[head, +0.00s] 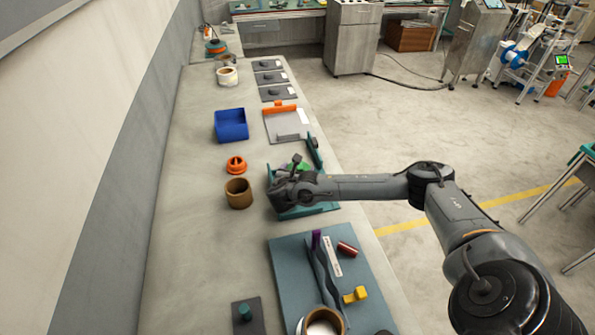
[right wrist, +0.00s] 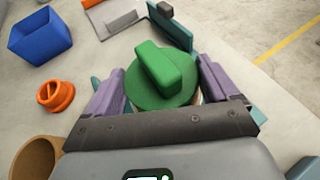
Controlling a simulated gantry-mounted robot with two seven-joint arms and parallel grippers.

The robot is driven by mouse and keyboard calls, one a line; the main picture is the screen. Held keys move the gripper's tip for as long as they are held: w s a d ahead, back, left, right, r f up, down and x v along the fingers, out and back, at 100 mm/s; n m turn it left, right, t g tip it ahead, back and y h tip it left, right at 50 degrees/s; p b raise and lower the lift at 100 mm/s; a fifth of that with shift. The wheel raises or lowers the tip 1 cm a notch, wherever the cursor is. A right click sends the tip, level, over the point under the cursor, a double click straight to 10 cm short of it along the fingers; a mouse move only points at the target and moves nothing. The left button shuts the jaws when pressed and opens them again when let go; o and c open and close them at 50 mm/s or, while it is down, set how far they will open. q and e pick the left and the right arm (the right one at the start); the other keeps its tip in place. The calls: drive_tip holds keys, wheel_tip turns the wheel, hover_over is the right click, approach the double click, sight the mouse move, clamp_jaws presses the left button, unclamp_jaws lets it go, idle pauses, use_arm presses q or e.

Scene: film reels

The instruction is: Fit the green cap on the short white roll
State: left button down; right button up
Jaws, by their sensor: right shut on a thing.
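The green cap (right wrist: 168,75) has a round disc and a raised bar handle. It sits between the two purple-padded fingers of my right gripper (right wrist: 163,88), which are shut on it. In the head view the right gripper (head: 297,178) is over a teal fixture (head: 318,209), and a bit of the green cap (head: 301,164) shows past it. A pale edge (right wrist: 197,98) shows just under the cap's right side; it may be the short white roll, but the cap hides most of it and I cannot tell if they touch. My left gripper is out of view.
A brown ring (head: 238,193), an orange cap (head: 236,164) and a blue bin (head: 231,125) stand left of the gripper. A blue-grey board (head: 290,262) with several parts lies nearer. A grey tray (head: 284,124) lies beyond. The bench's left strip is clear.

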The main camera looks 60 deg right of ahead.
drive_tip(key=shift+f, duration=0.15)
idle(0.5)
drive_tip(key=shift+f+b, duration=0.7)
drive_tip(key=o, duration=0.8)
drive_tip(key=shift+c, duration=0.2)
drive_tip(key=shift+r, duration=0.1)
drive_tip(key=shift+p+v, duration=1)
drive_tip(key=shift+v, duration=0.15)
drive_tip(key=p+v, duration=0.5)
drive_tip(key=v, duration=0.3)
drive_tip(key=shift+a, duration=0.3)
